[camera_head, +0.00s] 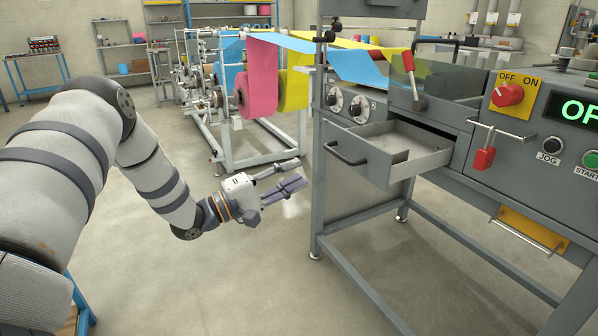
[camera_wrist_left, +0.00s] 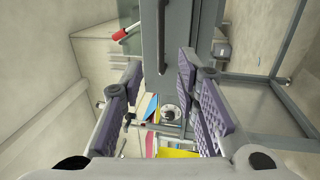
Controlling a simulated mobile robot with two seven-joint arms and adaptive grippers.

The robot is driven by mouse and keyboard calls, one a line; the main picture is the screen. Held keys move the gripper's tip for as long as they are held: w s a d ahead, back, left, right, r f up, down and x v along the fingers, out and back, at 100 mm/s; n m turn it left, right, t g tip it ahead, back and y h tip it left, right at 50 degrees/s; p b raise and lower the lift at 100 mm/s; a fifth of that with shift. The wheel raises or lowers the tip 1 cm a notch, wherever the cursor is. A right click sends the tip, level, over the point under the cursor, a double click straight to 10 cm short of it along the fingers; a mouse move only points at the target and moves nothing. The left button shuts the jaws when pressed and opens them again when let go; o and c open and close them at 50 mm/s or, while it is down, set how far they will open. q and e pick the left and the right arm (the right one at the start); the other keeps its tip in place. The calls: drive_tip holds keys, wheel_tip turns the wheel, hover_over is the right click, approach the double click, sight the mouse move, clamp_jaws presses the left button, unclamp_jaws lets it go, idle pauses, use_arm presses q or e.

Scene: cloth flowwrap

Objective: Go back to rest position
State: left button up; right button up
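My left gripper (camera_head: 284,179) is in the middle of the head view, left of the machine and in front of its open drawer, lower than the drawer. Its two fingers stand apart with nothing between them. In the left wrist view the purple-padded fingers (camera_wrist_left: 155,100) are spread wide, and the machine shows beyond them. My left arm comes in from the left and reaches forward. My right gripper does not show in either view.
The grey drawer (camera_head: 359,155) is pulled out and looks empty. The machine (camera_head: 318,200) has a red knob (camera_head: 507,95) and a red padlock (camera_head: 483,158). Pink film (camera_head: 262,80) hangs on a roll stand behind. The floor (camera_head: 230,290) left of the machine is clear.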

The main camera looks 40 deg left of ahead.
use_arm(q)
drive_tip(key=s+d+f+m+g+y+p, duration=0.1)
drive_tip(key=d+f+g+y, duration=0.1)
drive_tip(key=d+f, duration=0.3)
drive_tip(key=s+d+f+m+g+y, duration=0.1)
drive_tip(key=d+f+g, duration=0.15)
drive_tip(key=f, duration=0.45)
drive_tip(key=s+d+f+m+g+y, duration=0.25)
drive_tip(key=s+d+f+g, duration=0.3)
drive_tip(key=s+f, duration=0.5)
drive_tip(key=s+d+f+m+g, duration=0.1)
drive_tip(key=s+m+g, duration=0.2)
drive_tip(key=s, duration=0.8)
drive_tip(key=s+d+f+m+g+y+p, duration=0.1)
drive_tip(key=s+g, duration=0.3)
drive_tip(key=s, duration=0.6)
drive_tip(key=s+d+f+m+g+y, duration=0.1)
drive_tip(key=s+m+g, duration=0.3)
drive_tip(key=s, duration=0.7)
drive_tip(key=shift+s+d+f+m+p, duration=0.3)
drive_tip(key=shift+d+f+m+p, duration=0.1)
drive_tip(key=shift+d+f, duration=0.5)
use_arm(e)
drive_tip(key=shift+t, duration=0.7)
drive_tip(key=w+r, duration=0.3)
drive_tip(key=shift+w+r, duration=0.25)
use_arm(q)
drive_tip(key=shift+w, duration=0.1)
